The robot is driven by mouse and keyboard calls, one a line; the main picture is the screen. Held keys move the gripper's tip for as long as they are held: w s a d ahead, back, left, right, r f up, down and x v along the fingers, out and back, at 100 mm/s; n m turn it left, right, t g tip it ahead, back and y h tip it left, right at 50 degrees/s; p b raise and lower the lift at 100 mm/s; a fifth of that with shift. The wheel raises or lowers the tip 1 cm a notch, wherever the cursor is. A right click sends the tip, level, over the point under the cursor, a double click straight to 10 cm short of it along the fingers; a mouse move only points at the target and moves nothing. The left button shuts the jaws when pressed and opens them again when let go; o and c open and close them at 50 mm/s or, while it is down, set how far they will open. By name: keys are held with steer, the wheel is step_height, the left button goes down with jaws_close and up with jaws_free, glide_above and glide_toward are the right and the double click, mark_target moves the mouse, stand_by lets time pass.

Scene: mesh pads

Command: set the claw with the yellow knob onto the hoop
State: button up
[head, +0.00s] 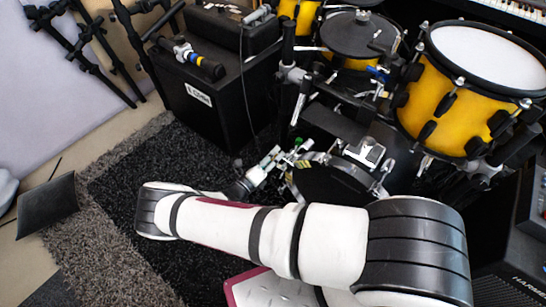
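A small clamp-like piece (195,57) with a yellow band, a blue part and a black end lies on top of the black amplifier; it looks like the claw with the yellow knob. The hoop (346,160) seems to be the rim of the low black drum at the centre, partly hidden by my arm. My gripper (277,157) is beside the left side of this drum, well below and right of the yellow-marked piece. A small green-marked part (297,146) shows at or just past its tips. The fingers are too small to tell open from shut.
A yellow drum (455,85) stands at the right, above a silver bracket (370,152) by the hoop. The amplifier (205,105) stands at back left. The dark rug (140,165) is mostly clear.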

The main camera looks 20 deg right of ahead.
jaws_close()
steer(key=shift+s+r+m, duration=0.1)
steer(key=shift+r+m, duration=0.1)
steer(key=shift+m, duration=0.5)
jaws_free()
steer(key=shift+d, duration=0.1)
steer(key=v, duration=1.2)
